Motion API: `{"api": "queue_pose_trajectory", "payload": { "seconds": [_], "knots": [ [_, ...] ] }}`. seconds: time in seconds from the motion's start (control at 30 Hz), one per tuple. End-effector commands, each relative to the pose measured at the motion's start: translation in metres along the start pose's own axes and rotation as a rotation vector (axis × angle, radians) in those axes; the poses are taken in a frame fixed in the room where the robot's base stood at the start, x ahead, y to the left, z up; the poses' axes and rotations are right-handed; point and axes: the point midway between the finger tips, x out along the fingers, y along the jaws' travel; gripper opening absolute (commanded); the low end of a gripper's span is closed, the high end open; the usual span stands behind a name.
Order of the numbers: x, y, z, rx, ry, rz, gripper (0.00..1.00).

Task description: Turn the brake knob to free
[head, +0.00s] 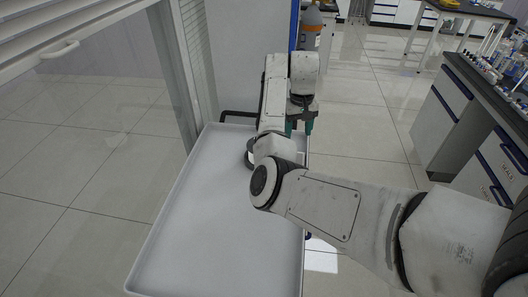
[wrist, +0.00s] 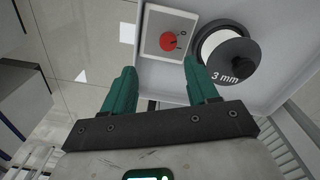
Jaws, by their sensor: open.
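A red knob (wrist: 168,42) sits on a square white plate with small dark marks at its right, in the wrist view. The marks and the knob's exact setting are too small to read surely. My gripper (wrist: 159,66) is open, with its two green fingers apart and nothing between them. The knob appears beyond and between the fingertips, apart from them. In the head view my gripper (head: 300,128) points down over the far right side of the tray. The knob is hidden there by my arm.
A round black spool marked "3 mm" (wrist: 232,62) stands close to the knob plate. A grey-white tray (head: 215,245) with raised edges is mostly bare. A lab bench (head: 455,115) stands at right, a bottle with orange contents (head: 311,30) behind. Open tiled floor lies at left.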

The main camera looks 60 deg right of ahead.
Motion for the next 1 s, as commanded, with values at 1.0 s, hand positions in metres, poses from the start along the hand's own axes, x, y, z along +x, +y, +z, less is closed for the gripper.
{"api": "queue_pose_trajectory", "payload": {
  "seconds": [1.0],
  "knots": [
    [0.101, -0.002, -0.003, 0.003, -0.006, -0.016, 0.59]
  ]
}}
